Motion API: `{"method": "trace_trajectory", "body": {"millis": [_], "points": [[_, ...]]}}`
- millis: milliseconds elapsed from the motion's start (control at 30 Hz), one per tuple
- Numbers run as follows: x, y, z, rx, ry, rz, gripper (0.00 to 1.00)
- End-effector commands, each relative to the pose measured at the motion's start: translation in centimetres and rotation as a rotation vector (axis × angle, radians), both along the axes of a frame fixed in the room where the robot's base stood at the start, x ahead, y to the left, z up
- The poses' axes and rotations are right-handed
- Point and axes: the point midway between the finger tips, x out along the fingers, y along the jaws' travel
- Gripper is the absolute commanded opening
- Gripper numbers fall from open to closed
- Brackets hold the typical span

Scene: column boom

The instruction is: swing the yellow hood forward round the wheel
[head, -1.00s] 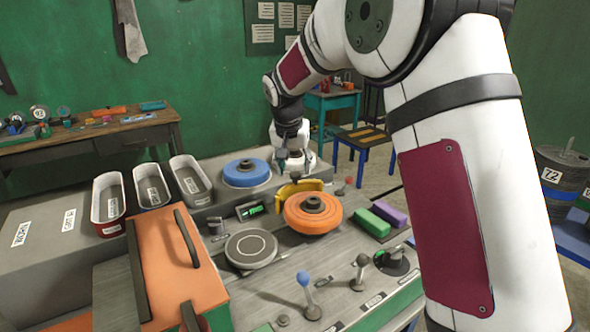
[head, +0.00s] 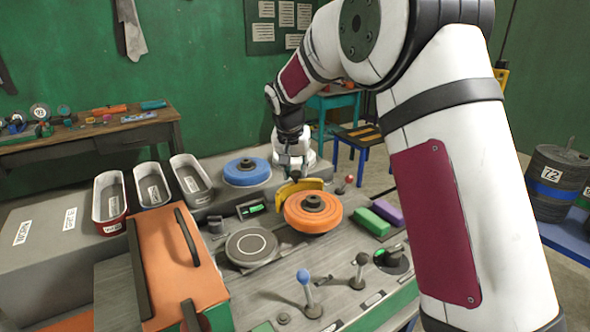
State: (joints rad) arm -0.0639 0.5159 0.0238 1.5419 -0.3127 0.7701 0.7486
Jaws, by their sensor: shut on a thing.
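The yellow hood (head: 289,189) is a curved piece at the back left edge of the orange wheel (head: 313,213). The wheel lies flat on the grey bench, with a dark hub on top. My gripper (head: 294,176) is at the hood's top, behind the wheel, and is shut on the hood. The fingertips are small in the head view and partly hidden against the hood. The far lower part of the hood is hidden behind the wheel.
A blue wheel (head: 246,172) stands behind to the left. A grey disc (head: 251,247) lies front left. Green (head: 370,222) and purple (head: 387,211) blocks lie right. A blue-knobbed lever (head: 304,279), a dark-knobbed lever (head: 361,260) and a red-knobbed lever (head: 349,180) stand up nearby.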

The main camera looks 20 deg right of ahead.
Motion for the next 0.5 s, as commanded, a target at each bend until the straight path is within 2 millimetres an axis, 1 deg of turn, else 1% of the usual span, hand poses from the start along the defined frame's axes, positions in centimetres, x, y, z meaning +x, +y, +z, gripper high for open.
{"method": "trace_trajectory", "body": {"millis": [267,500], "points": [[0.3,-0.7,-0.2,-0.001,0.000,-0.085,0.00],[0.6,-2.3,-0.2,-0.001,-0.001,-0.268,0.00]]}}
